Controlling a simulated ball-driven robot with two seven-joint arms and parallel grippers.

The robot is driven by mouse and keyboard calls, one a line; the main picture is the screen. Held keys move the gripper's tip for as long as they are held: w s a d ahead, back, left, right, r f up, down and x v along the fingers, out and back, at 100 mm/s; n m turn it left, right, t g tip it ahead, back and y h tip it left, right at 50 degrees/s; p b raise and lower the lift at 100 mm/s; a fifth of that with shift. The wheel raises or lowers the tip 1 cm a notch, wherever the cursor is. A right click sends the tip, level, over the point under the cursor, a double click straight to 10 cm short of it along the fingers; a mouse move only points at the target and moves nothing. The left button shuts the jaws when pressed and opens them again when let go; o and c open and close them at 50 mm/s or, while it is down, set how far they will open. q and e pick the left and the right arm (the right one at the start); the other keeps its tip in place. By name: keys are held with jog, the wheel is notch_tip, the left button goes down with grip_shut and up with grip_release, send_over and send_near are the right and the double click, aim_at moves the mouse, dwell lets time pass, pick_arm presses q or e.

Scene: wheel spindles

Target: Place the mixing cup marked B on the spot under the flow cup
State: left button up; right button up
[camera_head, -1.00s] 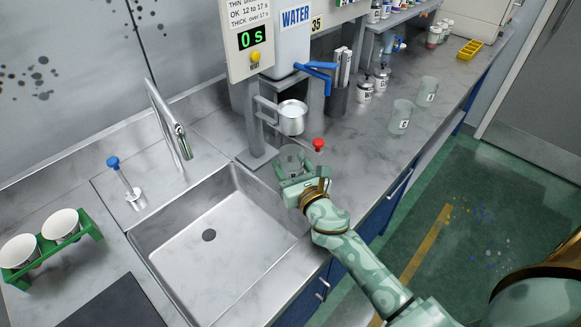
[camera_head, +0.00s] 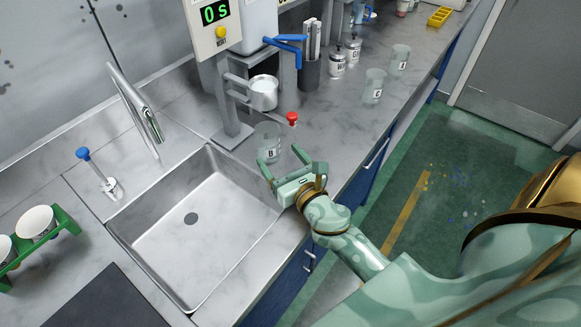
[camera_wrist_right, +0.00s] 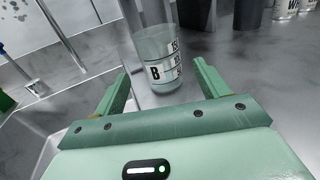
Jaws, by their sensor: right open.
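The clear mixing cup marked B (camera_head: 268,141) stands upright on the counter beside the sink's corner. In the head view it appears just below the metal flow cup (camera_head: 263,93), which hangs on a stand. I cannot tell whether it is exactly centred under it. My right gripper (camera_head: 281,159) is open and empty in front of the cup, fingers pointing at it. In the right wrist view, cup B (camera_wrist_right: 158,62) stands beyond the open fingers (camera_wrist_right: 161,70), its label facing me. The spot itself is not visible. My left gripper is out of view.
A red stopper (camera_head: 292,118) lies right of cup B. Two more clear cups (camera_head: 374,86) (camera_head: 399,60) stand further right. A timer (camera_head: 214,18) shows 0 S.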

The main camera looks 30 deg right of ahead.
jog(key=s+b, duration=0.1)
jog(key=s, duration=0.4)
jog(key=shift+a, duration=0.15)
dwell(0.9)
